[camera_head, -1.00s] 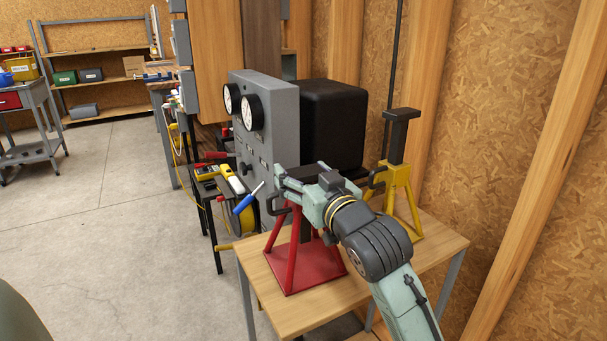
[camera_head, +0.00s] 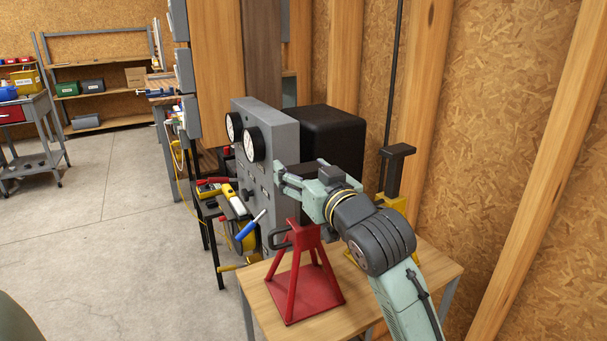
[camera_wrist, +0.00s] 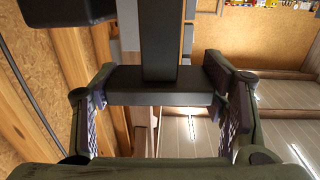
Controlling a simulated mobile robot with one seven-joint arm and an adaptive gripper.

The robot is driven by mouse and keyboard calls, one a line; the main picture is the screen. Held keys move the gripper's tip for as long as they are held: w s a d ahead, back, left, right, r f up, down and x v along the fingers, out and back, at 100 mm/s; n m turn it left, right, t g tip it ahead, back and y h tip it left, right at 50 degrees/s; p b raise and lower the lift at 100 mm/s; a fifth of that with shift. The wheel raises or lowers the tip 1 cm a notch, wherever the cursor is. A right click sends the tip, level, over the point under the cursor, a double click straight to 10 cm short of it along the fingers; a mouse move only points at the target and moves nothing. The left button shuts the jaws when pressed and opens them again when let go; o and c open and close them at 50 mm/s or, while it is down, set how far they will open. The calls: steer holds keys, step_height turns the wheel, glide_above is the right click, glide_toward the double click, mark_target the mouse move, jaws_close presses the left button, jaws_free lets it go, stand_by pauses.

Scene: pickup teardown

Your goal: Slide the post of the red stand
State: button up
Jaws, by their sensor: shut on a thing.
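The red stand (camera_head: 307,288) stands upright on the wooden table, its base flat on the top. My gripper (camera_head: 287,180) is above the stand's red collar, with its fingers on either side of a dark crosspiece. In the wrist view, the fingers (camera_wrist: 160,95) grip the ends of the dark crosspiece (camera_wrist: 160,78) that tops the post (camera_wrist: 162,40). In the head view my gripper and arm partly hide the post, so I cannot tell how far it reaches into the collar.
A yellow stand (camera_head: 391,202) with a dark post stands behind my arm on the same table (camera_head: 290,328). A grey gauge panel (camera_head: 283,140) and a black box (camera_head: 333,132) are close behind my gripper. A blue-handled tool (camera_head: 249,227) is left of the stand.

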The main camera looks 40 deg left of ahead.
mark_target(308, 174)
steer(key=shift+d+r, duration=0.15)
steer(key=shift+r, duration=0.1)
steer(key=o, duration=1.5)
steer(key=shift+s, duration=0.15)
steer(key=shift+c, duration=0.2)
steer(key=shift+o, duration=1.2)
steer(key=shift+f, duration=0.1)
steer(key=v, duration=0.7)
steer(key=shift+s+d, duration=0.1)
steer(key=shift+d, duration=0.15)
